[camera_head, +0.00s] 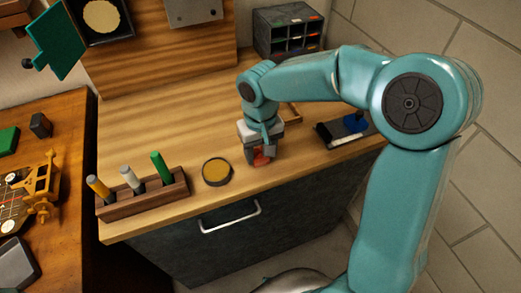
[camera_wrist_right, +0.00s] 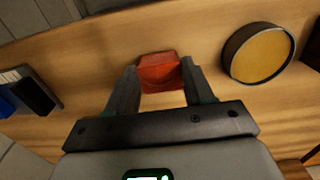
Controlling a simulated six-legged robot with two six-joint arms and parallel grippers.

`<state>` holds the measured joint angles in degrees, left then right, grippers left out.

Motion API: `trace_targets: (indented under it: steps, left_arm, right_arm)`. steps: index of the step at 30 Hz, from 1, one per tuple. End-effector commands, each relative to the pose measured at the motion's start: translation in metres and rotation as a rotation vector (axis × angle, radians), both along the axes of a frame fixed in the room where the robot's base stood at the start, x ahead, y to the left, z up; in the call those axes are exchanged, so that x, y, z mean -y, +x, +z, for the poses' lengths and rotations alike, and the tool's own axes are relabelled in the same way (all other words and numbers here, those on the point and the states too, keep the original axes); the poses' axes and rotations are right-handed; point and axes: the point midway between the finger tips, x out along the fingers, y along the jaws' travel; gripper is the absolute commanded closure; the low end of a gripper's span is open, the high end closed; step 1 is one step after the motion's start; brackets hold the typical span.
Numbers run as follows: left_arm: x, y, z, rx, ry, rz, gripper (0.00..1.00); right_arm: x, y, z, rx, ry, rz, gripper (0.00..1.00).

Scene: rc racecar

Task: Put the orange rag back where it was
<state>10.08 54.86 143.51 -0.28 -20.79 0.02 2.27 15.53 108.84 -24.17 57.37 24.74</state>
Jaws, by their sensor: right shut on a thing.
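The orange rag (camera_head: 261,157) is a small red-orange piece at the wooden worktop (camera_head: 190,98), near its front edge. It also shows in the right wrist view (camera_wrist_right: 158,72), between the two fingertips. My right gripper (camera_head: 262,150) points down and is shut on the rag; in the wrist view its fingers (camera_wrist_right: 160,80) flank it on both sides. Whether the rag touches the wood cannot be told. My left gripper is not in view.
A round tin (camera_head: 216,172) stands just left of the rag. A rack with several markers (camera_head: 145,196) is further left. A dark tray with a blue item (camera_head: 345,131) lies right. A drawer organizer (camera_head: 288,32) stands at the back. The worktop's middle is clear.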

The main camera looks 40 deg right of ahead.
Motion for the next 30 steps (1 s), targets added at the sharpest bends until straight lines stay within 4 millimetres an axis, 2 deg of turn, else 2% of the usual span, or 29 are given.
trace_targets:
  steps: [10,11,13,23,26,30]
  left_arm:
    - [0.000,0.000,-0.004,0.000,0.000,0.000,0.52]
    - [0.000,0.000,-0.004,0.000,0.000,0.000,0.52]
    - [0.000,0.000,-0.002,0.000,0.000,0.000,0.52]
    - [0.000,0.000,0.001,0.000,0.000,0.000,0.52]
    - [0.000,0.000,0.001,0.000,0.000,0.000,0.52]
    - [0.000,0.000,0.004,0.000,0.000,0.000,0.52]
  right_arm:
    - [0.000,0.000,-0.005,0.000,0.000,0.000,0.72]
    - [0.000,0.000,-0.004,0.000,0.000,0.000,0.45]
    - [0.000,0.000,-0.003,0.000,0.000,0.000,0.22]
    - [0.000,0.000,0.001,0.001,0.000,0.000,0.22]
    - [0.000,0.001,0.011,0.004,-0.002,0.000,0.22]
    - [0.000,0.001,0.042,0.006,0.000,-0.001,0.22]
